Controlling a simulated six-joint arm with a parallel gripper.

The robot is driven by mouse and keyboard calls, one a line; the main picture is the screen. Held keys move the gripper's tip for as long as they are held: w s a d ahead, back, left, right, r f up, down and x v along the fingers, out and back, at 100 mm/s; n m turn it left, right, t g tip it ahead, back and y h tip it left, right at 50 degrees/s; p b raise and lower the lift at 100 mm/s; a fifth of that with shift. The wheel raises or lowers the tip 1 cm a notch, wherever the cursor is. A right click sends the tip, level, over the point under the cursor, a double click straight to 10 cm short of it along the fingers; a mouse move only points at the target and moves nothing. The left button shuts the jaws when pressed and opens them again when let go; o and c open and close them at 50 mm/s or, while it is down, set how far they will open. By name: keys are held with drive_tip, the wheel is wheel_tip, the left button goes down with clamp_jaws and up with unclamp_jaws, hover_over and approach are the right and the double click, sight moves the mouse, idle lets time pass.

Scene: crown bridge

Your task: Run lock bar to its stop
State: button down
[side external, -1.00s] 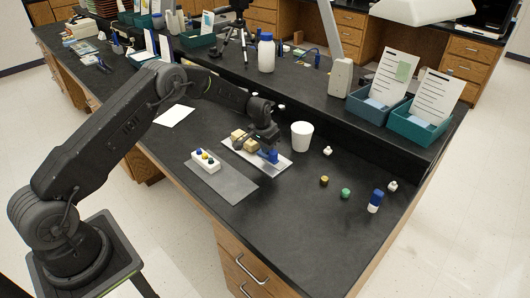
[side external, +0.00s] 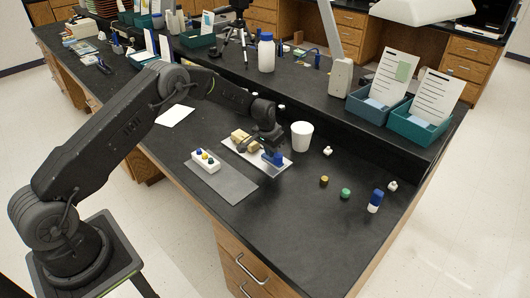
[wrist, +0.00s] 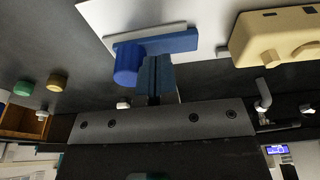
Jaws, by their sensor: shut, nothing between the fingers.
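The blue lock bar (wrist: 155,45), a flat bar with a round upright knob (wrist: 126,64), lies on a white plate (wrist: 95,12) in the wrist view. In the side view, the blue part (side external: 278,159) sits at the right end of the white plate (side external: 230,145). My gripper (wrist: 157,62) is shut and empty. Its fingertips are right beside the knob and at the bar's near edge; I cannot tell whether they touch. A tan block with a peg (wrist: 275,35) stands on the same plate. My gripper (side external: 271,150) partly hides the plate's middle in the side view.
A white cup (side external: 302,136) stands just behind the plate. A white holder with coloured knobs (side external: 205,161) and a grey mat (side external: 228,184) lie in front. Small brown (side external: 324,181) and green (side external: 346,193) pieces and a blue-white bottle (side external: 375,201) stand right.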

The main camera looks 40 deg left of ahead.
drive_tip(key=shift+a, duration=0.6)
wheel_tip(320, 180, up, 7)
idle(0.5)
drive_tip(key=shift+r, duration=0.1)
drive_tip(key=s+d+r+t, duration=0.1)
drive_tip(key=s+d+r, duration=0.2)
drive_tip(key=s+r, duration=0.65)
drive_tip(key=s+d+r+t, duration=0.1)
drive_tip(key=s+d+r, duration=0.35)
drive_tip(key=r, duration=0.75)
drive_tip(key=s+d+r+t, duration=0.1)
drive_tip(key=s+d, duration=0.1)
drive_tip(key=s, duration=2.3)
drive_tip(key=shift+s+d+r, duration=0.2)
drive_tip(key=shift+s+r, duration=0.05)
drive_tip(key=shift+s, duration=0.05)
